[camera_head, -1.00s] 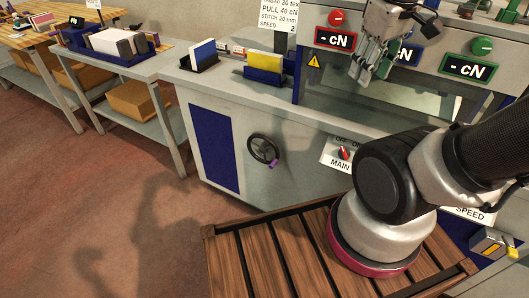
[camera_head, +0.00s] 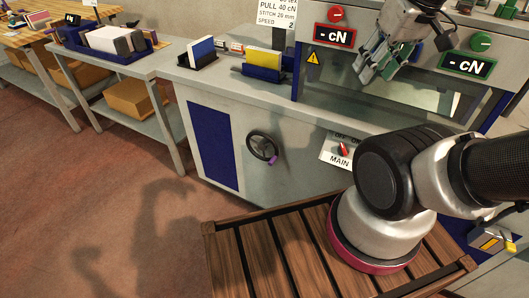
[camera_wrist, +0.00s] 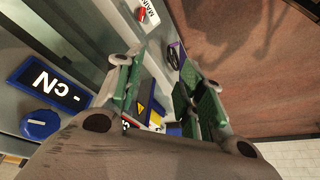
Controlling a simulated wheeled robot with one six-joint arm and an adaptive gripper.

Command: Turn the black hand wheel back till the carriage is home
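The black hand wheel (camera_head: 262,147) with a purple handle is on the grey front panel of the machine, right of a dark blue panel. It also shows small in the wrist view (camera_wrist: 173,56), beyond the fingertips. My gripper (camera_head: 372,68) is high in front of the machine's window, up and to the right of the wheel and well apart from it. In the wrist view my gripper (camera_wrist: 163,68) has its green-padded fingers spread with nothing between them. I cannot make out the carriage for certain.
A red main switch (camera_head: 343,149) is right of the wheel. Red (camera_head: 335,14) and green (camera_head: 481,43) knobs sit above the window. Blue and yellow blocks stand on the machine top. A slatted wooden platform (camera_head: 290,252) lies below; the floor left of it is clear.

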